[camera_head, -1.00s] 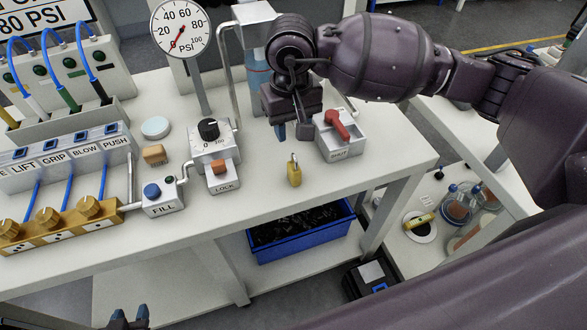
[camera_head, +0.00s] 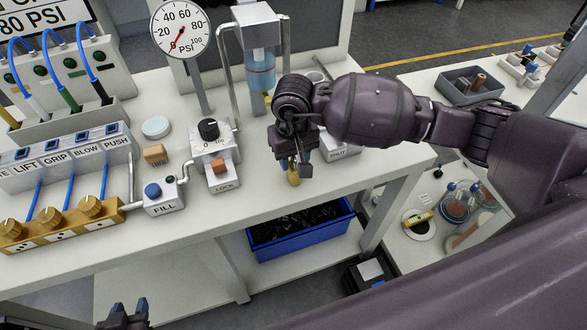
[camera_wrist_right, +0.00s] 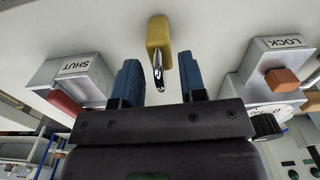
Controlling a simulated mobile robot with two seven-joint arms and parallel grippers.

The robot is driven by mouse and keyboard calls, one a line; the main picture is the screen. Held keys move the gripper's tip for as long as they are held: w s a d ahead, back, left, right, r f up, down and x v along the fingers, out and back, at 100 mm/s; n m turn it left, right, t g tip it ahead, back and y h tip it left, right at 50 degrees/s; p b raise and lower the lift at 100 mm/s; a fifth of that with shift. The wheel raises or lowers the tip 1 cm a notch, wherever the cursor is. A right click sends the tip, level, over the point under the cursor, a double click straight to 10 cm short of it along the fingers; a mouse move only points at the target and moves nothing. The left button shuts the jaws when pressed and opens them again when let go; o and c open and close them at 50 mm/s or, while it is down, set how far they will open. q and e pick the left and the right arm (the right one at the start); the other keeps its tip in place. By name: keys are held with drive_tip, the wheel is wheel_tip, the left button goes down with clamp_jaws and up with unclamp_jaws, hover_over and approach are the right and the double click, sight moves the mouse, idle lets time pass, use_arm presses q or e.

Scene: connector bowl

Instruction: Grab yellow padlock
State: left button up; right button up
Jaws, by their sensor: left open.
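The yellow padlock (camera_head: 293,177) stands on the white bench near its front edge, partly hidden behind my right gripper (camera_head: 292,163) in the head view. In the right wrist view the padlock's yellow body (camera_wrist_right: 158,33) and metal shackle show just beyond and between the blue fingertips (camera_wrist_right: 159,80). The right gripper is open, with a gap on both sides of the padlock. Only the shackle's end reaches toward the space between the fingers. My left gripper (camera_head: 124,314) is open and empty at the bottom left, below the bench.
The SHUT valve box (camera_wrist_right: 78,78) and the LOCK box (camera_wrist_right: 272,80) flank the padlock. In the head view, the LOCK box (camera_head: 221,182) is left of it. A blue bin (camera_head: 300,238) sits on the shelf below.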

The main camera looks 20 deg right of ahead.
drive_tip(key=shift+f, duration=0.15)
clamp_jaws()
